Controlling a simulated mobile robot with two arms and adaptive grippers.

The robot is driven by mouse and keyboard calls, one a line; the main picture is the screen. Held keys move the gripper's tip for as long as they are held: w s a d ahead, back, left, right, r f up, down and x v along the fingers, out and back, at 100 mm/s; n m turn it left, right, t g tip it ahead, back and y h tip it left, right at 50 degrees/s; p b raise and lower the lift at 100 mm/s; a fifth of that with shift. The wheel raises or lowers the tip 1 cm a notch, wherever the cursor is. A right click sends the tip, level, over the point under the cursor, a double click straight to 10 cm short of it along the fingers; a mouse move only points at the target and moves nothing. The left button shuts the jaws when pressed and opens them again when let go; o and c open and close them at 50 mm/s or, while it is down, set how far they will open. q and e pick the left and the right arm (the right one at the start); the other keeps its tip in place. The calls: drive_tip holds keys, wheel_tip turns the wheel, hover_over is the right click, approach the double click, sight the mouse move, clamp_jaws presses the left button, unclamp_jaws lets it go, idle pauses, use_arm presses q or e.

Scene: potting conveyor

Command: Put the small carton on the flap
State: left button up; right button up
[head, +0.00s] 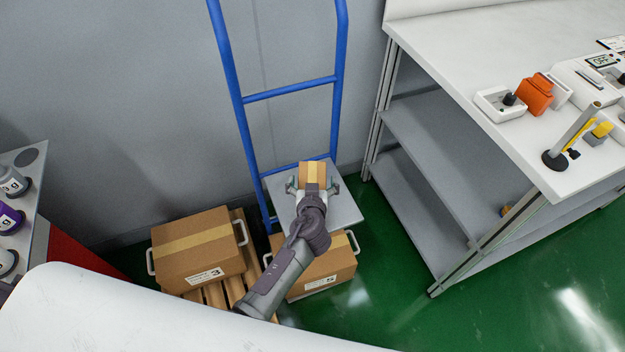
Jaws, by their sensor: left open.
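The small carton (313,173), brown with a lighter tape strip, is at the grey flap (346,211) of the blue hand truck. It appears to rest on the flap's back part, near the blue frame, but its underside is hidden by my gripper. My left gripper (312,186) is open, with one finger on each side of the small carton. Whether the fingers touch it I cannot tell. My left arm covers part of the flap's front. My right gripper is not in view.
The blue hand truck (291,90) stands at the grey wall. A large carton (198,250) with handles sits on a wooden pallet (216,296) at left; another (335,266) lies under my arm. A shelved workbench (440,150) stands right. Green floor (410,255) is free between.

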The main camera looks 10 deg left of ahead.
use_arm(q)
drive_tip(key=p+v, duration=0.2)
drive_tip(key=v, duration=1)
